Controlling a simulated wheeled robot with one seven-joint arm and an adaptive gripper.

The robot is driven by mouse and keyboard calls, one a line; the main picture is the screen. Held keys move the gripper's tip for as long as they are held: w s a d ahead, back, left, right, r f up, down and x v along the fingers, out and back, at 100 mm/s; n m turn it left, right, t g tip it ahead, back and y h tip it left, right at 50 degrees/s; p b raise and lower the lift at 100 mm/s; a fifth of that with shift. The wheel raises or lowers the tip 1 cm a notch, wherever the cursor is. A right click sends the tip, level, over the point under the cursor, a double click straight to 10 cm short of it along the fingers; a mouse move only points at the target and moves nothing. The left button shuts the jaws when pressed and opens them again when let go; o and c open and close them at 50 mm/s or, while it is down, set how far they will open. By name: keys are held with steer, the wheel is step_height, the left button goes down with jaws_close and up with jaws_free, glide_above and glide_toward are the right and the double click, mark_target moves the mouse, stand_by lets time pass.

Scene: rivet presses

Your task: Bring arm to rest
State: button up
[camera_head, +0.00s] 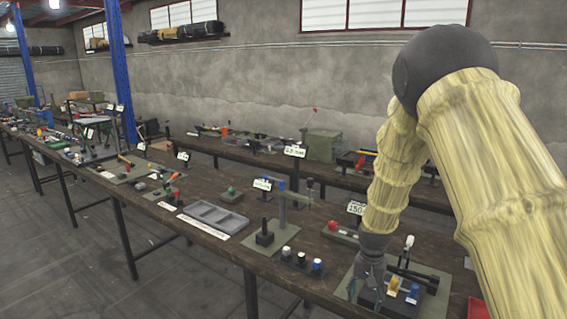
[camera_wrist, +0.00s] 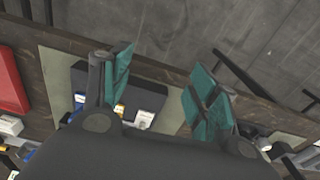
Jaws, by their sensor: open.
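My gripper (camera_head: 366,290) hangs from my arm at the right of the head view, close above the near edge of the workbench (camera_head: 140,192). In the wrist view my gripper (camera_wrist: 160,85) shows two green-padded fingers spread apart with nothing between them. Below and beside it is a press station (camera_head: 440,290) with a dark block (camera_head: 378,297), blue and yellow parts and a black lever. The wrist view shows the dark block (camera_wrist: 78,76) behind the left finger. I cannot tell whether the fingers touch anything there.
A hand press (camera_head: 284,225) stands left of my gripper, with a small rack of capped pieces (camera_head: 300,260) before it. A grey divided tray (camera_head: 215,216) lies further left. A red bin (camera_head: 477,308) is at the lower right. Open floor (camera_head: 60,270) lies before the bench.

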steer(key=s+d+f+n, duration=0.1)
steer(key=s+f, duration=0.6)
steer(key=f, duration=0.4)
steer(key=s+f+n, duration=0.1)
steer(key=s+f, duration=0.6)
steer(key=f, duration=0.3)
steer(key=s+f+n, duration=0.1)
steer(key=s+f, duration=0.1)
steer(key=s, duration=0.7)
steer(key=s+a+f+n+b, duration=0.1)
steer(key=s+f, duration=0.2)
steer(key=s, duration=0.6)
steer(key=s+a+f+n, duration=0.1)
steer(key=s+f, duration=0.1)
steer(key=s, duration=0.8)
steer(key=shift+f+n+b, duration=0.35)
steer(key=shift+n+b, duration=0.05)
steer(key=shift+s+a, duration=0.1)
